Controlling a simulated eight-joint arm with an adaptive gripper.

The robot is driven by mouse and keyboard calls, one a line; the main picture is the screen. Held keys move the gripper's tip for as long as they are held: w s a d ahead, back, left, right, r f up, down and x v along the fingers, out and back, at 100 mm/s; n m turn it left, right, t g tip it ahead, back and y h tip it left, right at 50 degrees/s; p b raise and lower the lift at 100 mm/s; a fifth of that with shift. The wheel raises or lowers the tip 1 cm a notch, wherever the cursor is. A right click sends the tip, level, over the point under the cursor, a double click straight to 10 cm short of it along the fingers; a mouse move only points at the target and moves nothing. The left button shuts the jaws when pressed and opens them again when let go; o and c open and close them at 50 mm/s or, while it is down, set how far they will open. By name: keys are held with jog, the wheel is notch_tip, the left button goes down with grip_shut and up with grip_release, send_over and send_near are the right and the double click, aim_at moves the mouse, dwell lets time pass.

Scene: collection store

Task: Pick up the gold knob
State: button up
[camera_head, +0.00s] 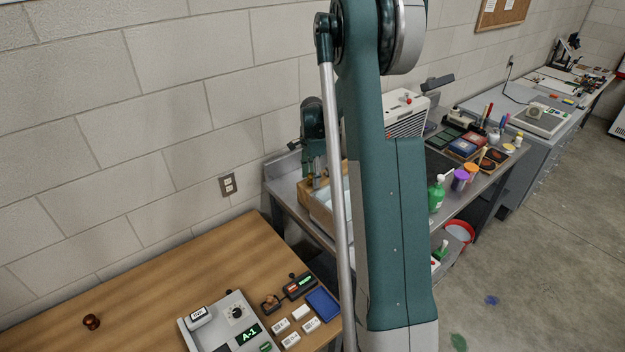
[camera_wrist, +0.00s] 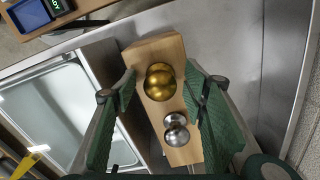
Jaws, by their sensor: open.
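The gold knob (camera_wrist: 160,82) is round and shiny in the wrist view. It sits on a light wooden block (camera_wrist: 152,50) above a silver knob (camera_wrist: 176,130). My gripper (camera_wrist: 162,92) is open, with one green finger on each side of the block. The gold knob lies between the fingertips, and I see no contact with it.
A metal sink basin (camera_wrist: 55,105) lies left of the block in the wrist view, with bare metal counter to the right. In the head view, a wooden table (camera_head: 150,290) at lower left holds a grey device (camera_head: 228,322) and a blue tray (camera_head: 323,304).

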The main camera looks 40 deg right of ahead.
jog(key=shift+c, duration=0.2)
jog(key=c, duration=1.1)
jog(key=shift+o, duration=0.2)
jog(key=shift+r, duration=5)
